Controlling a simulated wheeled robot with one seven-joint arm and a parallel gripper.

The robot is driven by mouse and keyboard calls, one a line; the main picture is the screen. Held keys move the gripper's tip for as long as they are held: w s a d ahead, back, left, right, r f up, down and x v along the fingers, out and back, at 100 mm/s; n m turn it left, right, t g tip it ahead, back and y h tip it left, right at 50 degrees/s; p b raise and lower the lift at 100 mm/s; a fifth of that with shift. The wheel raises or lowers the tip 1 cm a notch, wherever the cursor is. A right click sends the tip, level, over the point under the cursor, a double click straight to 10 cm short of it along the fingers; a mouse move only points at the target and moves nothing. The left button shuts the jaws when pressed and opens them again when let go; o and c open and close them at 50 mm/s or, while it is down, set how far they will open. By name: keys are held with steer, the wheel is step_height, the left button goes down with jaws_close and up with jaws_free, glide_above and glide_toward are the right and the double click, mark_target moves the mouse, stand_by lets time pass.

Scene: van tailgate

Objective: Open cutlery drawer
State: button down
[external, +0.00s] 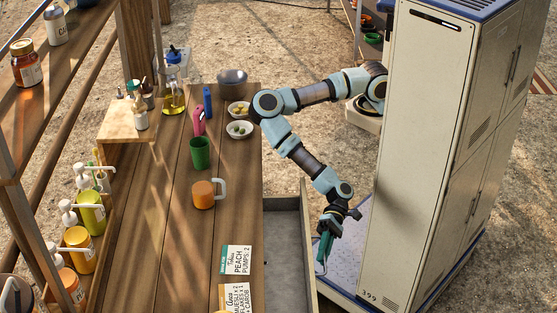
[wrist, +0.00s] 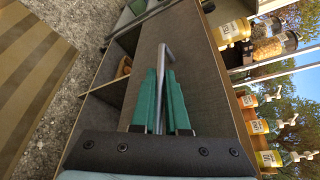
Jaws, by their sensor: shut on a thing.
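The cutlery drawer (external: 284,262) stands pulled out from under the wooden counter's right side, and its grey inside shows. In the wrist view its dark front panel (wrist: 207,95) is close to the camera. A grey metal bar handle (wrist: 166,49) stands on that front. My gripper (external: 324,249) is at the outer side of the drawer front. In the wrist view my gripper's green fingers (wrist: 160,82) are shut around the handle. Part of the handle is hidden between the fingers. A brown item (wrist: 123,68) shows in a compartment beyond the panel; I cannot tell what it is.
The counter (external: 178,238) bears an orange mug (external: 205,194), a green cup (external: 200,153), small bowls (external: 239,129) and label cards (external: 236,260). A tall pale cabinet (external: 430,140) stands at the right. Gravel ground lies behind the arm.

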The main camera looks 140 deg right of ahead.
steer(key=c, duration=0.9)
jaws_free()
steer(key=shift+d, duration=0.1)
steer(key=b+v, duration=0.2)
steer(key=v, duration=0.8)
steer(key=shift+s+d, duration=0.1)
steer(key=shift+s, duration=0.25)
